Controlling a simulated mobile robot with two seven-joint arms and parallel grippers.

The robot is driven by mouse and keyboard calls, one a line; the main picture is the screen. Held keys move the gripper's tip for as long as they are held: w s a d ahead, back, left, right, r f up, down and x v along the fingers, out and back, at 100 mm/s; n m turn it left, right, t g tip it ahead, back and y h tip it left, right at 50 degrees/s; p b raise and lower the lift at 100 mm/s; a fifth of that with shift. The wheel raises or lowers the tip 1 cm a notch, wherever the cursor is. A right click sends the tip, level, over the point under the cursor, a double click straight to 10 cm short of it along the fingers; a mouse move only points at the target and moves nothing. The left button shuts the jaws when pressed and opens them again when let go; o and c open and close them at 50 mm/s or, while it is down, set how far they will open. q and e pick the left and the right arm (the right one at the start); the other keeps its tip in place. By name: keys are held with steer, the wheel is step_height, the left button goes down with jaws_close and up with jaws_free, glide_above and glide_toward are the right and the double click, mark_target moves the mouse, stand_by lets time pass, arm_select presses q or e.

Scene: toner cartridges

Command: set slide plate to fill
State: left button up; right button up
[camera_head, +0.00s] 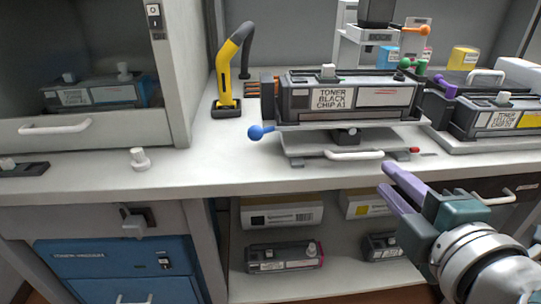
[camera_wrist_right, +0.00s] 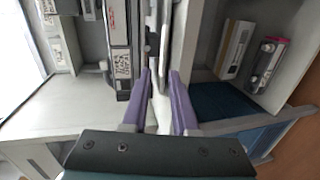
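The slide plate (camera_head: 305,150) is a flat light plate under the filling stand on the counter, with a white bar handle (camera_head: 353,155) at its front. A black toner cartridge (camera_head: 345,98), labelled "TONER BLACK CHIP A1", lies on the stand above it. My right gripper (camera_head: 384,180) is in front of the counter edge, right of and a little below the handle, apart from it in the head view. Its purple fingers are open, and nothing is clearly held between them. In the right wrist view the gripper (camera_wrist_right: 159,82) points toward the stand, with the cartridge (camera_wrist_right: 118,42) beside it. My left gripper is out of view.
A blue ball knob (camera_head: 256,132) and a red knob (camera_head: 414,150) stick out at the stand's sides. A second cartridge (camera_head: 490,118) stands to the right. A yellow-black hose arm (camera_head: 228,75) stands behind left. The counter (camera_head: 215,160) at left is mostly clear.

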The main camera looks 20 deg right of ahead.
mark_target(356, 158)
steer(key=x, duration=0.6)
steer(key=b+x, duration=0.1)
steer(key=x, duration=0.3)
steer(key=shift+w+a+f, duration=0.1)
steer(key=shift+a+f, duration=0.2)
steer(key=shift+f, duration=0.05)
steer(key=shift+c, duration=0.4)
jaws_close()
stand_by(0.6)
